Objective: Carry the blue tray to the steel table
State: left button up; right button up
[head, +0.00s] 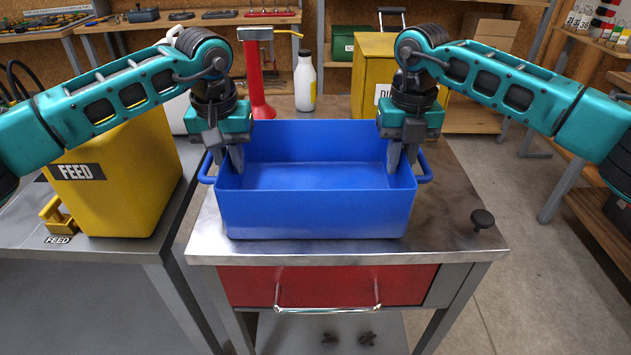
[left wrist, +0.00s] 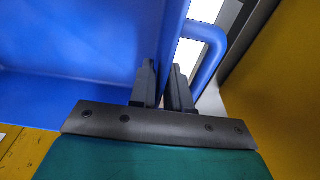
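The blue tray (head: 315,212) is empty inside and sits level on a metal-topped table (head: 455,235) with a red drawer. It has a loop handle at each side. My left gripper (head: 228,163) is at the tray's left wall, one finger inside and one outside. In the left wrist view, the fingers (left wrist: 165,92) close around the tray wall (left wrist: 172,55), beside the blue handle (left wrist: 212,55). My right gripper (head: 403,158) straddles the right wall in the same way; its contact is partly hidden.
A grey table (head: 100,243) at left holds a yellow FEED bin (head: 125,180). Behind the tray stand a red post (head: 255,75), a white bottle (head: 305,82) and a yellow cabinet (head: 372,65). Floor is open at right.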

pick_arm(q)
jog(key=shift+f, duration=0.55)
pick_arm(e)
jog(key=shift+f, duration=0.55)
pick_arm(q)
jog(key=shift+c, duration=0.5)
pick_arm(e)
jog(key=shift+c, duration=0.5)
pick_arm(q)
grip_shut()
pick_arm(e)
grip_shut()
pick_arm(q)
jog(key=shift+r, duration=0.15)
pick_arm(e)
jog(key=shift+r, duration=0.1)
